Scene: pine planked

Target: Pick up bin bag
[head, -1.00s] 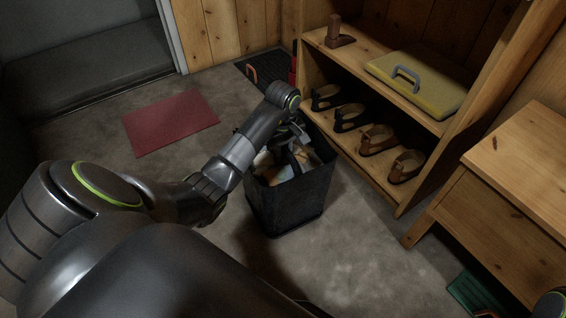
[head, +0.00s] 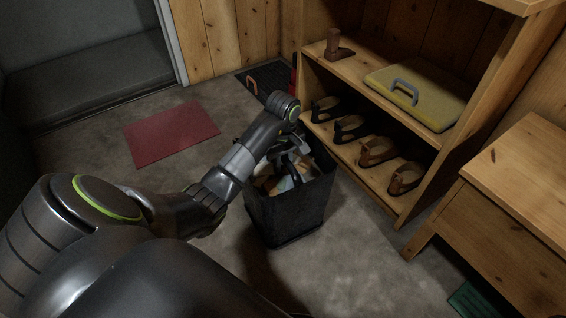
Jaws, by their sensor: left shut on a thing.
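The dark bin (head: 287,215) stands upright on the floor near the middle of the view, beside the shelf unit. The bin bag (head: 282,182) shows in its mouth with pale, orange and bluish rubbish. My left gripper (head: 288,160) reaches down at the bin's mouth and is shut on the bag. The wrist hides the fingertips and part of the bag's top. My right gripper is not in view.
A wooden shelf unit (head: 400,210) holds several brown and dark shoes and a yellow case (head: 425,98) close to the bin's right. A wooden cabinet (head: 510,220) stands at the right. A red mat (head: 170,134) lies at the left. Floor in front is clear.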

